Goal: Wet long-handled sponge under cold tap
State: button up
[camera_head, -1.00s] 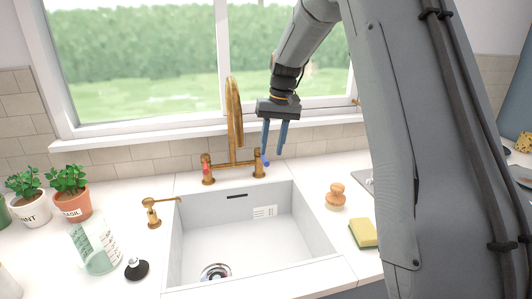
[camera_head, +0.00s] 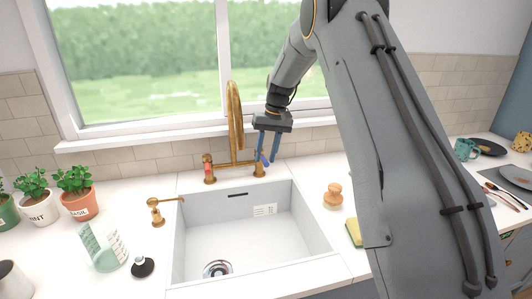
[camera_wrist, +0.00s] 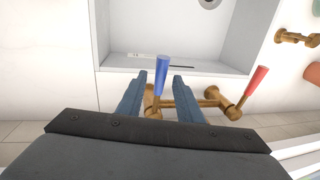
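The brass tap (camera_head: 236,120) stands behind the sink (camera_head: 250,245). Its cold lever has a blue handle (camera_head: 265,160); the other lever has a red handle (camera_head: 208,165). My gripper (camera_head: 267,160) is at the blue handle, fingers pointing down. In the wrist view, my gripper (camera_wrist: 160,75) has its fingers apart with the blue handle (camera_wrist: 162,75) between them, and a gap shows on each side. The red handle (camera_wrist: 257,80) is to the right. A yellow-and-green sponge (camera_head: 353,231) lies right of the sink, partly hidden by my arm; no long handle shows on it.
A round wooden brush (camera_head: 333,195) stands right of the sink. The sink basin looks empty. The window is behind the tap.

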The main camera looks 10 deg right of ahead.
jog(key=shift+f, duration=0.15)
grip_shut()
jog(key=shift+d, duration=0.1)
jog(key=d+n+b, duration=0.2)
jog(key=n, duration=0.1)
jog(key=shift+w, duration=0.25)
grip_release()
jog(key=shift+g, duration=0.3)
